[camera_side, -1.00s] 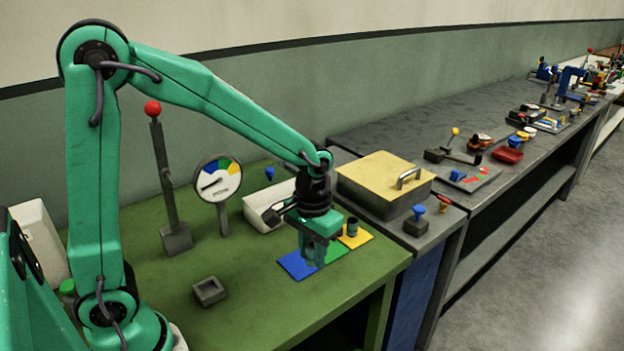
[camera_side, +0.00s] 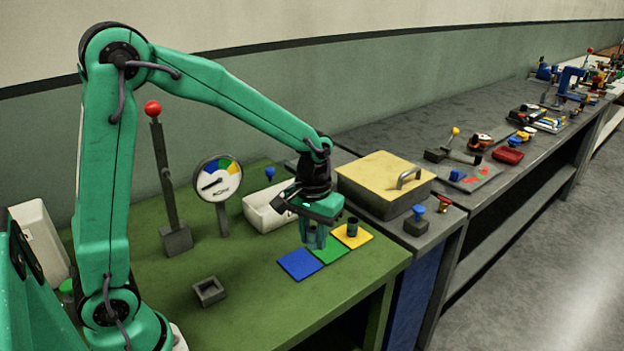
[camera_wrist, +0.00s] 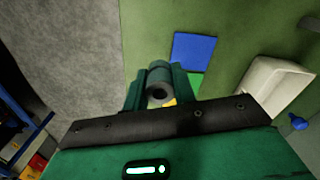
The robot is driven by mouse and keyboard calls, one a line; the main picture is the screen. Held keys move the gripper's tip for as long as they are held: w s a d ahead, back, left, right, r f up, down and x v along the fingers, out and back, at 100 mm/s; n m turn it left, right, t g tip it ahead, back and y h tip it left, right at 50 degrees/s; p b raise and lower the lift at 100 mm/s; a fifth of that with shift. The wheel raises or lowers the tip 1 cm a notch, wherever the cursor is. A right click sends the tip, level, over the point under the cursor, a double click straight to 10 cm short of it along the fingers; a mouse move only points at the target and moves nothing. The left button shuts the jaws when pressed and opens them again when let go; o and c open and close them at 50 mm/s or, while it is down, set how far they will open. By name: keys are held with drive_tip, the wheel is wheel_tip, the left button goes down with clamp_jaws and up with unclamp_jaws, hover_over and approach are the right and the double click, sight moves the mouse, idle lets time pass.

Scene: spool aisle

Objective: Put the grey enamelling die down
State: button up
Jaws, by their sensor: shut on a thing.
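My gripper (camera_side: 316,240) is shut on the grey enamelling die, which shows in the wrist view (camera_wrist: 160,92) as a grey ring-ended piece between the green fingers. In the side view the fingers hide the die. The gripper hangs over the green square (camera_side: 330,252); I cannot tell the exact gap below it. The blue square (camera_side: 300,264) lies beside it to the left and is bare. The yellow square (camera_side: 361,240) lies to the right, with a dark cylinder (camera_side: 352,227) standing on it.
A white bin (camera_side: 262,218) stands behind the squares, near a dial gauge (camera_side: 217,180) and a red-knobbed lever (camera_side: 170,200). A small grey square holder (camera_side: 209,291) sits at the front left. A yellow-lidded box (camera_side: 383,178) stands to the right. Green bench around the blue square is clear.

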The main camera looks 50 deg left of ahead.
sight(270, 194)
drive_tip(key=w+a+n, duration=0.3)
drive_tip(key=a+n, duration=0.1)
drive_tip(key=a, duration=0.4)
drive_tip(key=w+a+n, duration=0.3)
drive_tip(key=a+n, duration=0.1)
drive_tip(key=a, duration=0.4)
drive_tip(key=a+f, duration=0.2)
drive_tip(key=a, duration=0.2)
drive_tip(key=a+f, duration=0.2)
drive_tip(key=a, duration=0.1)
drive_tip(key=a+f, duration=0.2)
drive_tip(key=a, duration=0.2)
drive_tip(key=shift+w+a+f, duration=0.3)
drive_tip(key=shift+a+f, duration=0.05)
drive_tip(key=shift+f, duration=0.05)
drive_tip(key=shift+f, duration=1.95)
drive_tip(key=shift+f, duration=0.15)
drive_tip(key=o, duration=1)
